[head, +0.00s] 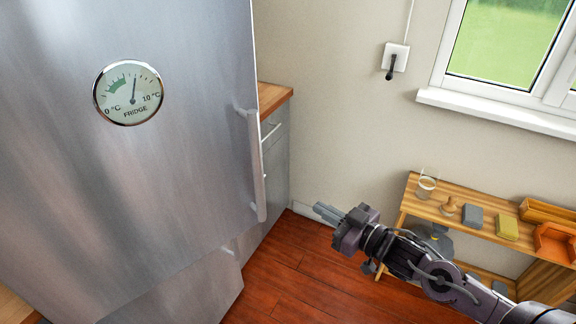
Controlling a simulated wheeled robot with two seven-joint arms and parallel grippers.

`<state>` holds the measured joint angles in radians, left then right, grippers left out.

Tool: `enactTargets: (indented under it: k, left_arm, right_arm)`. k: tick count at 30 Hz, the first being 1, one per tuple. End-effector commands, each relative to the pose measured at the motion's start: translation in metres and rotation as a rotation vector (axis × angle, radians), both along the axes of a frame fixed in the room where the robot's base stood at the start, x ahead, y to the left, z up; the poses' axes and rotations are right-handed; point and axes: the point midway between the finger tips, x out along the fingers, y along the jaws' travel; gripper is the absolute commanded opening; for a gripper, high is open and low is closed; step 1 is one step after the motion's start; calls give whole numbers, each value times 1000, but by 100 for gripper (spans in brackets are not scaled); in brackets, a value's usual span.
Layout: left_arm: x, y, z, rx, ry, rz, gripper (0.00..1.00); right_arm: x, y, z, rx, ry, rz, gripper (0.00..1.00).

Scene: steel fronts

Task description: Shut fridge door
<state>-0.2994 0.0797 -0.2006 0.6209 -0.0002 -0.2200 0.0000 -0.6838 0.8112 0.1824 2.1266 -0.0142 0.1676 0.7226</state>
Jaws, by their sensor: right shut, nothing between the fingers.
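The steel fridge door (190,180) fills the left of the head view. It carries a round dial marked FRIDGE (128,93) and a long upright handle (256,165) near its right edge. The door's lower edge runs at a slant over a lower steel front (185,292). The inside of the fridge is hidden, and I cannot tell how far the door stands from its frame. My right gripper (327,212) is shut and empty, to the right of the handle's lower end and apart from it, with its fingers pointing left. My left gripper is out of view.
A grey cabinet with a wooden top (273,98) stands behind the door. A wooden shelf (466,218) at right, behind my right arm, holds a glass (427,184), a yellow block (507,228) and other small things. Red wooden floor (300,285) lies clear between.

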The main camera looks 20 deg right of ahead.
Motion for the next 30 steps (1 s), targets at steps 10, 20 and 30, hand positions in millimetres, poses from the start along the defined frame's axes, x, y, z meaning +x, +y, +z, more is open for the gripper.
enactTargets:
  k: [10, 20, 30]
  left_arm:
    - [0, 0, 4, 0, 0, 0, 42]
    - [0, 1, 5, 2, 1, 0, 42]
    - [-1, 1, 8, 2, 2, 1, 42]
  right_arm:
    - [-3, 27, 34, 27, -41, 74, 0]
    - [16, 37, 34, 25, -41, 73, 0]
    - [37, 47, 34, 25, -41, 72, 0]
